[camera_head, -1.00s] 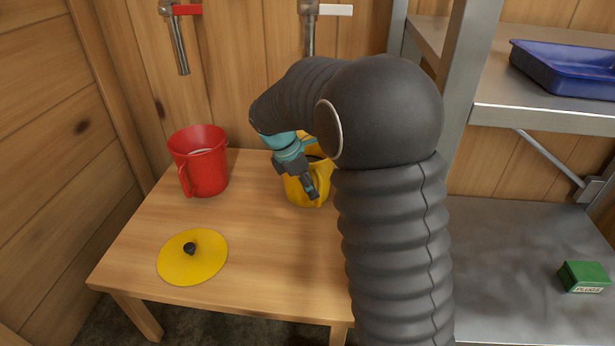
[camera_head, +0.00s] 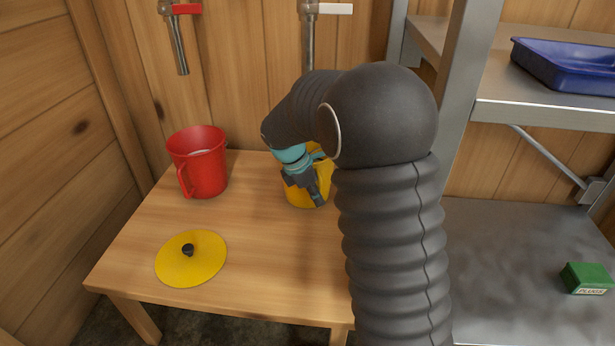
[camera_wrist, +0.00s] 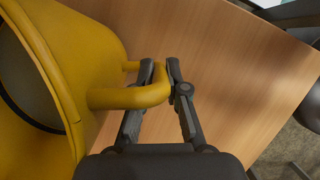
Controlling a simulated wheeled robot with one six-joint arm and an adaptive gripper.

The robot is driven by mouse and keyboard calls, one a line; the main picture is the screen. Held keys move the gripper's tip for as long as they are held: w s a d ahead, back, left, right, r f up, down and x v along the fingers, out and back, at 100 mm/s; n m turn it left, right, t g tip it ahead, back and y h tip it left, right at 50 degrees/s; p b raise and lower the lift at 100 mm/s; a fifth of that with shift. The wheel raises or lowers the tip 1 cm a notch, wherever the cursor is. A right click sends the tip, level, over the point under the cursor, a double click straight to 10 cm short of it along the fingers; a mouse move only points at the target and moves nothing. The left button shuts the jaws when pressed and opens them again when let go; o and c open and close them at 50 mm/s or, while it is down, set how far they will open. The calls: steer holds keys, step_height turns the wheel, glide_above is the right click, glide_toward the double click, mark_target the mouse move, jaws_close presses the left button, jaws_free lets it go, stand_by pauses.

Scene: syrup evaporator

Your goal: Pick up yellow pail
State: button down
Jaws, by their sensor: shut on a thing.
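The yellow pail (camera_head: 298,194) stands on the wooden table, partly hidden behind my arm and gripper in the head view. In the wrist view the yellow pail (camera_wrist: 62,120) fills the left side, with its opening at the far left and its handle (camera_wrist: 140,96) sticking out to the right. My gripper (camera_wrist: 160,72) has one finger on each side of the handle and is shut on it. In the head view my gripper (camera_head: 318,200) is in front of the pail. I cannot tell whether the pail's base is off the table.
A red pail (camera_head: 200,165) stands at the table's back left. A yellow lid with a black knob (camera_head: 190,270) lies at the front left. Two taps (camera_head: 180,40) hang above. A metal shelf on the right holds a blue tray (camera_head: 560,68) and a green box (camera_head: 588,277).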

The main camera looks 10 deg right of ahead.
steer(key=shift+r, duration=0.3)
